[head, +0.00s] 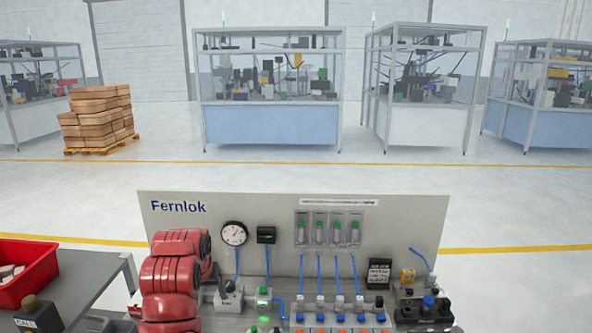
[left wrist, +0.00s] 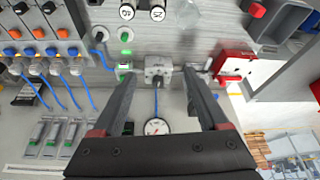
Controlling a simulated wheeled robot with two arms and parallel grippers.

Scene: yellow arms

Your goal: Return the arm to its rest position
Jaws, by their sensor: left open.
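My left arm (head: 175,275) is red and comes up at the lower left of the head view, over the left part of the test bench. In the left wrist view my left gripper (left wrist: 160,73) has its two dark fingers apart with nothing held between them. A grey fitting (left wrist: 158,70) on the bench shows in the gap between the fingertips; I cannot tell how far below them it is. The round gauge (left wrist: 157,127) shows between the fingers, nearer the palm. In the head view the arm hides part of the bench. My right gripper is not in view.
The upright Fernlok panel (head: 400,225) carries a gauge (head: 234,234), blue hoses and several clear cylinders. Valves and black fittings (head: 425,308) crowd the bench. A red bin (head: 28,272) stands on a grey side table (head: 95,275) at left. Floor behind the panel is open.

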